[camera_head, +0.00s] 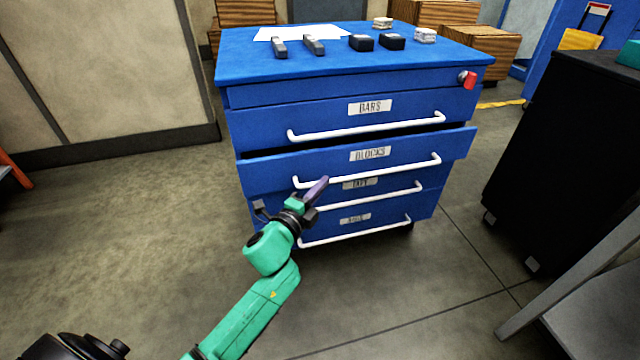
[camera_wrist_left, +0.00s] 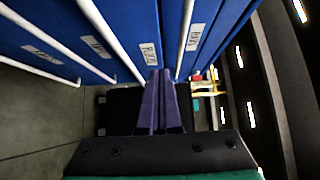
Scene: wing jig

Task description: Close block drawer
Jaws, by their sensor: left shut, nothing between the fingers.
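The blue cabinet (camera_head: 345,80) has several drawers with white bar handles. The drawer labelled BLOCKS (camera_head: 400,158) stands part way out, with a dark gap above its front. Its white handle (camera_head: 400,170) runs across the front. My left gripper (camera_head: 322,184) is shut and empty, with purple fingers close to the left end of that handle; I cannot tell whether they touch it. In the left wrist view the shut fingers (camera_wrist_left: 163,100) point at the drawer fronts, close to the BLOCKS label (camera_wrist_left: 150,54). My right gripper is not in view.
On the cabinet top lie a paper sheet (camera_head: 300,33), dark bars (camera_head: 314,44) and dark blocks (camera_head: 392,41). A black cabinet (camera_head: 560,150) stands at the right. Wooden crates (camera_head: 470,48) are behind.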

